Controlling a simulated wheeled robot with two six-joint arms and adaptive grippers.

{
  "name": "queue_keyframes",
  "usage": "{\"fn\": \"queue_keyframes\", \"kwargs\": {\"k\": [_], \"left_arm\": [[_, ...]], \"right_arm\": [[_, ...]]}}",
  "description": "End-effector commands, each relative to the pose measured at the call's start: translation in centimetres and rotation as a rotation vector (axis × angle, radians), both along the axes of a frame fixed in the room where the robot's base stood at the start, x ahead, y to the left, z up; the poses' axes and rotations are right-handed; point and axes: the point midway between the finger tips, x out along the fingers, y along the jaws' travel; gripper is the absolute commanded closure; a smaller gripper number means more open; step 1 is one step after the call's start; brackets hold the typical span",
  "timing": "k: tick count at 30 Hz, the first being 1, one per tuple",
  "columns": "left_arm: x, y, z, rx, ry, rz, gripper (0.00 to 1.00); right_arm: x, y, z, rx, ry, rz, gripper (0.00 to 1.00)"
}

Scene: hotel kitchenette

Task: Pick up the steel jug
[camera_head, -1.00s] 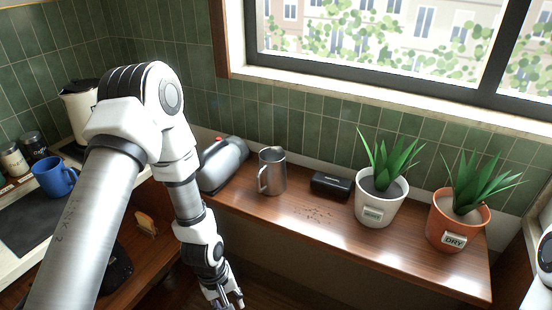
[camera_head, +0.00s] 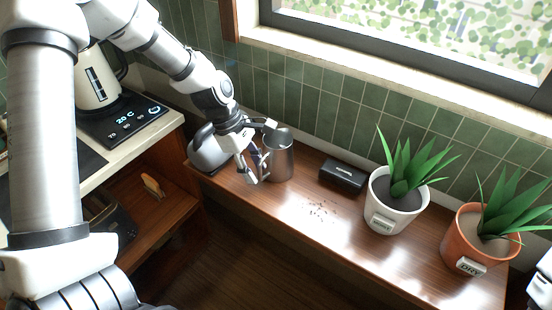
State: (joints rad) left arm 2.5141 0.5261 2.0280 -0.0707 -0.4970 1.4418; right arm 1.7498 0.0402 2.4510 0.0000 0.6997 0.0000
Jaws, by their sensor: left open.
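The steel jug (camera_head: 281,160) stands upright on the wooden shelf, left of the black box. My left gripper (camera_head: 261,152) is at the jug's left side, by its handle. Its fingers are spread, one near the rim and one lower down by the handle. The handle is largely hidden among the fingers, and I cannot tell whether they touch it.
A grey rounded appliance (camera_head: 208,150) stands close on the left, behind my left gripper. A black box (camera_head: 343,176), a white pot (camera_head: 383,214) and a terracotta pot (camera_head: 464,243) with plants stand to the right. Brown crumbs (camera_head: 322,209) lie on the shelf. The tiled wall is behind.

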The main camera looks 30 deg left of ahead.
Motion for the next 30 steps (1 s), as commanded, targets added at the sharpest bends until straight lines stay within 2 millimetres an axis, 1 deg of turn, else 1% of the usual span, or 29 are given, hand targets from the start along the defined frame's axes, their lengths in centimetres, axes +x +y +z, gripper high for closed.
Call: {"fn": "queue_keyframes", "kwargs": {"k": [1,3,5,10,11,12,14,15,30], "left_arm": [[0.0,-0.4,-1.3,0.002,0.004,-0.001,0.60],[0.1,-0.7,-2.1,0.002,0.003,0.000,0.60],[0.1,-0.9,-2.3,0.002,0.001,-0.001,0.60],[0.1,-0.9,-2.3,0.001,0.000,-0.001,0.60],[0.1,-0.9,-2.3,0.001,0.000,0.000,0.63],[0.1,-0.9,-2.2,0.001,0.000,-0.001,0.77],[0.1,-0.9,-2.2,0.001,0.000,-0.001,0.99],[0.1,-0.9,-2.2,0.001,0.000,-0.001,1.00],[0.2,-0.9,-2.0,0.001,-0.002,-0.001,1.00]], "right_arm": [[0.0,0.0,-0.5,0.000,-0.001,0.000,0.60],[0.1,0.0,-0.7,0.000,-0.001,0.000,0.60],[0.1,0.0,-0.7,0.000,-0.001,0.000,0.60],[0.1,0.0,-0.6,0.000,-0.001,0.000,0.60],[0.1,0.0,-0.6,0.000,-0.001,0.000,0.60],[0.1,0.0,-0.6,0.000,-0.001,0.000,0.60],[0.1,0.0,-0.6,0.000,-0.001,0.000,0.60],[0.1,0.0,-0.6,0.000,-0.001,0.000,0.60],[0.1,0.0,-0.6,0.000,-0.002,0.000,0.60]]}}
